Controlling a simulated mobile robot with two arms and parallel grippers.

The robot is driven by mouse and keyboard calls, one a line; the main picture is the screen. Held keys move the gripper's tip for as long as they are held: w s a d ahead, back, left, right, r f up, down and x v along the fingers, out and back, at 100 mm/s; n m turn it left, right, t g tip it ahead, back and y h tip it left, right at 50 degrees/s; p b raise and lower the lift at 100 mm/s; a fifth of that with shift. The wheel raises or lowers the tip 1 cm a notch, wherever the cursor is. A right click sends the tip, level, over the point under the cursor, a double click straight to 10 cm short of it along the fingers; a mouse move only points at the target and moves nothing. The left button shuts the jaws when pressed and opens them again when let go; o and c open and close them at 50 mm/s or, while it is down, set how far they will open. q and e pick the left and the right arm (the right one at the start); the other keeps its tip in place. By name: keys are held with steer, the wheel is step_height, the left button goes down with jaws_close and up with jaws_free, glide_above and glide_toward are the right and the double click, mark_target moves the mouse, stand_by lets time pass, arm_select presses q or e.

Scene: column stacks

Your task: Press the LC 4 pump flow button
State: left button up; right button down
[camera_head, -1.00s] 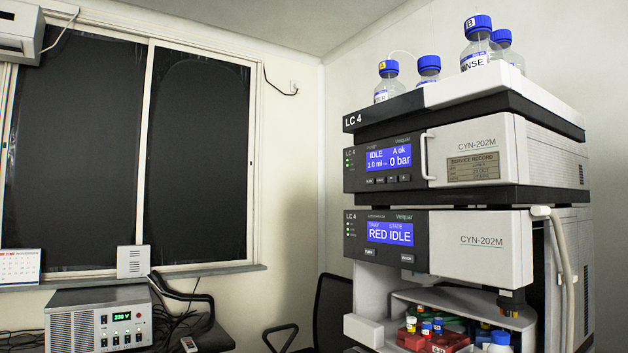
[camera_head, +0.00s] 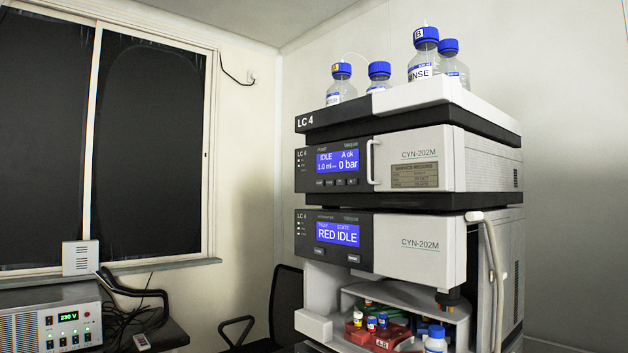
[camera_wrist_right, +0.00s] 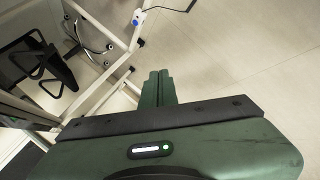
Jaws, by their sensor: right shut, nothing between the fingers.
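The LC 4 stack (camera_head: 312,122) stands right of centre in the head view. Its upper module, the pump (camera_head: 310,172), has a blue display (camera_head: 337,160) reading IDLE, 1.0 ml, A ok and 0 bar. A row of small dark buttons (camera_head: 340,182) sits under the display. Their labels are too small to read, so I cannot tell which is flow. My right gripper (camera_wrist_right: 159,80) shows in the right wrist view, its green fingers together and empty above the floor, away from the stack. Neither gripper shows in the head view.
Under the pump is an autosampler (camera_head: 334,257) reading RED IDLE. A handle (camera_head: 372,165) juts beside the pump buttons. Blue-capped bottles (camera_head: 341,85) stand on top. A chair (camera_head: 285,300) is left of the stack. A white frame (camera_wrist_right: 110,70) is near my right gripper.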

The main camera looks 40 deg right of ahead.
mark_target(320, 183)
steer(key=w+d+r+n+t+h+p, duration=0.1)
steer(key=w+r+t, duration=0.1)
steer(key=w+r, duration=0.75)
steer(key=w+d+r+n+t+h+p, duration=0.15)
steer(key=w+r, duration=0.35)
steer(key=r, duration=1)
steer(key=w+d+r+n+t+h, duration=0.1)
steer(key=w+r+t, duration=0.1)
steer(key=w+r, duration=0.75)
steer(key=d+r+t+h+p, duration=0.1)
steer(key=d+r+h, duration=0.1)
steer(key=r, duration=1.2)
steer(key=d+r+t+h+p, duration=0.1)
steer(key=r+t+h, duration=0.1)
steer(key=r, duration=1.1)
steer(key=s+d+r+m+h+p, duration=0.1)
steer(key=s+r+h, duration=0.2)
steer(key=r, duration=0.8)
steer(key=s+d+r+m+g+h, duration=0.1)
steer(key=s+d+r+h, duration=0.1)
steer(key=r, duration=1)
steer(key=s+d+r+m+h+p, duration=0.1)
steer(key=s+r+h, duration=0.3)
steer(key=r, duration=0.8)
steer(key=s+d+m, duration=0.1)
steer(key=s, duration=0.1)
steer(key=shift+s+d+g+h+p, duration=0.15)
steer(key=shift+s+g+h+p, duration=0.15)
steer(key=shift+g+h+p, duration=0.05)
